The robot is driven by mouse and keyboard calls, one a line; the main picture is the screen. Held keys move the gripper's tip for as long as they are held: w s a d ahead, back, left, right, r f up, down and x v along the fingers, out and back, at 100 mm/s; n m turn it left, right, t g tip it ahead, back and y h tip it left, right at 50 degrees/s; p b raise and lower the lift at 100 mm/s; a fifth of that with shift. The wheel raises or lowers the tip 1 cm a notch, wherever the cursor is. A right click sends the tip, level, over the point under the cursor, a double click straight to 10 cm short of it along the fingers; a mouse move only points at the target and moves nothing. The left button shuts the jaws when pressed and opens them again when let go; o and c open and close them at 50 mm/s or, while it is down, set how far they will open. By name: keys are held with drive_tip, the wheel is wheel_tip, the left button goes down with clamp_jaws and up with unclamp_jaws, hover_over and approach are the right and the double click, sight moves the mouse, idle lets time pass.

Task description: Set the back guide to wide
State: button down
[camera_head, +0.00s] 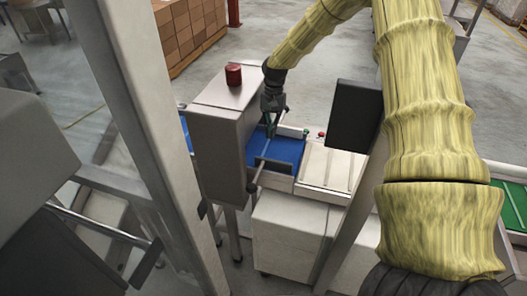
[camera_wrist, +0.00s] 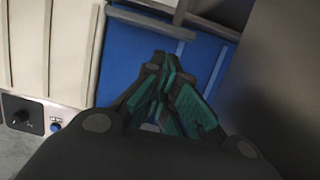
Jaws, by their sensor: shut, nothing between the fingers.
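The blue belt (camera_head: 287,150) runs out of the steel housing, and it also fills the middle of the wrist view (camera_wrist: 125,65). A grey guide rail (camera_head: 272,164) lies across its near side, with a rod and dark knob (camera_head: 252,188) in front. A grey rail also shows at the top of the wrist view (camera_wrist: 165,22). My gripper (camera_head: 271,132) is over the far side of the belt, close to the housing. Its green-padded fingers (camera_wrist: 165,88) are shut and empty. I cannot make out the back guide; my gripper may cover it.
The steel housing (camera_head: 222,140) with a red lamp (camera_head: 233,75) stands tight beside my gripper. A pale slotted bed (camera_head: 328,166) adjoins the belt on the right. A control panel with a dial (camera_wrist: 22,115) and blue button shows in the wrist view. A dark screen (camera_head: 354,115) stands in front.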

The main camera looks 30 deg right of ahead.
drive_tip(key=w+d+r, duration=0.2)
drive_tip(key=w+d, duration=0.1)
drive_tip(key=p+x, duration=0.2)
drive_tip(key=x, duration=0.7)
drive_tip(key=shift+w+a+f, duration=0.1)
drive_tip(key=shift+a, duration=0.05)
drive_tip(key=shift+a+f+p, duration=0.1)
drive_tip(key=shift+a+p, duration=0.15)
drive_tip(key=shift+p, duration=0.15)
drive_tip(key=shift+s+a+f+p, duration=0.15)
drive_tip(key=shift+s+a+p, duration=0.5)
drive_tip(key=shift+s+a, duration=0.65)
drive_tip(key=shift+s+a, duration=0.1)
drive_tip(key=shift+s+a+p, duration=0.3)
drive_tip(key=shift+s+a, duration=0.45)
drive_tip(key=shift+a, duration=0.05)
drive_tip(key=shift+d, duration=0.1)
